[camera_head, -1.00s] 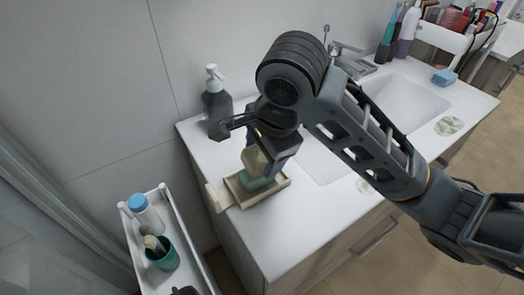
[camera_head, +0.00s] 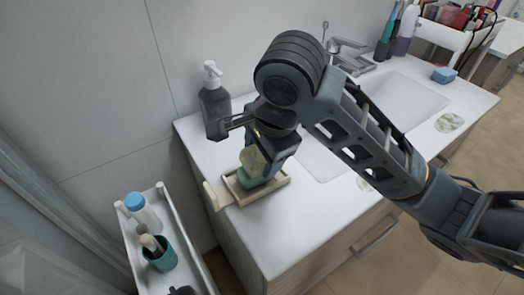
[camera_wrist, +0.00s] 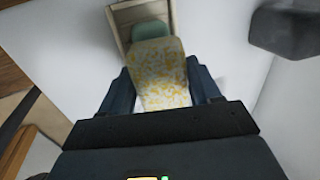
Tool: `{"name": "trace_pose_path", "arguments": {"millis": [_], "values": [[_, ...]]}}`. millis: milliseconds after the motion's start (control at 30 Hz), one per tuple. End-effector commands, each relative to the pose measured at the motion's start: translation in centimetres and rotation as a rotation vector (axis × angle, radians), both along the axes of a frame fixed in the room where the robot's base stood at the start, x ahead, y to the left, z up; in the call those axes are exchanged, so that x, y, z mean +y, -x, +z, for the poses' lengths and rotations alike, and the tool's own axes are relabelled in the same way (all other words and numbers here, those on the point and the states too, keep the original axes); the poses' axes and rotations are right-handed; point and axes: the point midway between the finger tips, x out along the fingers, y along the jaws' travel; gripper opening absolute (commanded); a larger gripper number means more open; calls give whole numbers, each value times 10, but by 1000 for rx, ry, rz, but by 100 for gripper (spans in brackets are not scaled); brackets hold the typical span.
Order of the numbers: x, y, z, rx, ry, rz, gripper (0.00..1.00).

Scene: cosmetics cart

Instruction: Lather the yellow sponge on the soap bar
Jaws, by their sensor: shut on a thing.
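My gripper (camera_wrist: 160,95) is shut on the yellow sponge (camera_wrist: 158,72), which is speckled yellow and white in the wrist view. In the head view the sponge (camera_head: 253,160) hangs below my gripper (camera_head: 266,158), over the green soap bar (camera_head: 256,182). The soap bar lies in a beige soap dish (camera_head: 272,194) on the white counter. In the wrist view the soap bar (camera_wrist: 151,30) shows just beyond the sponge's far end. The sponge's lower end looks to be at the soap, but I cannot tell whether they touch.
A dark soap dispenser (camera_head: 215,104) stands behind the dish, close to my gripper. The sink basin (camera_head: 398,100) and faucet (camera_head: 350,58) are to the right. A white cart (camera_head: 190,240) holds a teal cup (camera_head: 160,256) and a blue-capped bottle (camera_head: 140,209). The front counter is clear.

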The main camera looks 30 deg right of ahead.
Motion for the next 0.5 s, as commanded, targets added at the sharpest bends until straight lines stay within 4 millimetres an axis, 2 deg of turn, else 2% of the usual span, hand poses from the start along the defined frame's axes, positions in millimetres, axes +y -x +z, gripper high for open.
{"name": "trace_pose_path", "arguments": {"millis": [500], "values": [[5, 0, -2, 0, 0, 0, 38]]}}
